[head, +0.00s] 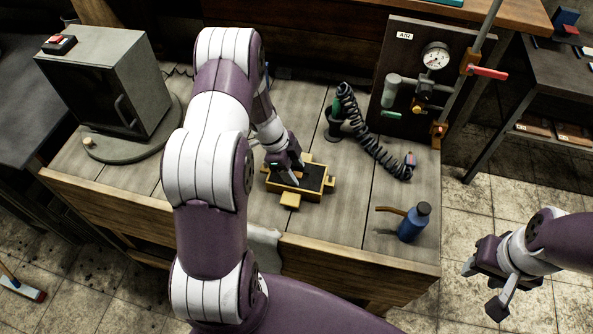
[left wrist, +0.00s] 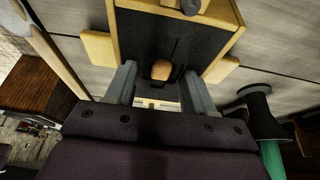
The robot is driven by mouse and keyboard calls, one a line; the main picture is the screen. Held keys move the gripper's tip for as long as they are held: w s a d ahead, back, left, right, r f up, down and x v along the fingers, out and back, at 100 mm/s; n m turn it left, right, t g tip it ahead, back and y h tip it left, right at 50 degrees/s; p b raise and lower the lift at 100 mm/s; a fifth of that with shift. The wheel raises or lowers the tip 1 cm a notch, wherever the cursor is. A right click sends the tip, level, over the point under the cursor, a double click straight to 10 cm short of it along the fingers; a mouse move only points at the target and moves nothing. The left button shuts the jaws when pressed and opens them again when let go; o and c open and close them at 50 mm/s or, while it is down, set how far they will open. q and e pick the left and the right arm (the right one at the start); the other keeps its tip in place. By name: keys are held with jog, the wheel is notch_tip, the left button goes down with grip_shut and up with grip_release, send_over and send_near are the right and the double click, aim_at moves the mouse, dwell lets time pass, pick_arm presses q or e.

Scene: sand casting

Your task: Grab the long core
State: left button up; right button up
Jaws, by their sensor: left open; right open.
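A yellow wooden box (head: 308,195) filled with dark sand sits on the workbench, with light blocks at its sides. It also fills the upper middle of the left wrist view (left wrist: 230,45). A small tan rounded piece (left wrist: 162,70) shows on the dark sand there; I cannot tell whether it is the long core. My left gripper (head: 291,174) is low over the box, fingers pointing down, and hides part of it. In the left wrist view its two open fingers (left wrist: 159,88) stand either side of the tan piece, apart from it. My right gripper (head: 483,286) is open and empty, right of the bench.
A grey oven-like cabinet (head: 108,80) stands back left. A dark cup (head: 336,124) and black coiled hose (head: 372,140) stand behind the box, near the air panel (head: 400,60). A blue bottle (head: 414,222) stands front right. Bench between box and bottle is clear.

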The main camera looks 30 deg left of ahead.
pick_arm(q)
jog(key=shift+w+d+f, duration=0.15)
jog(key=shift+d+f, duration=0.05)
jog(key=shift+f, duration=0.05)
jog(key=shift+a, duration=0.1)
grip_shut()
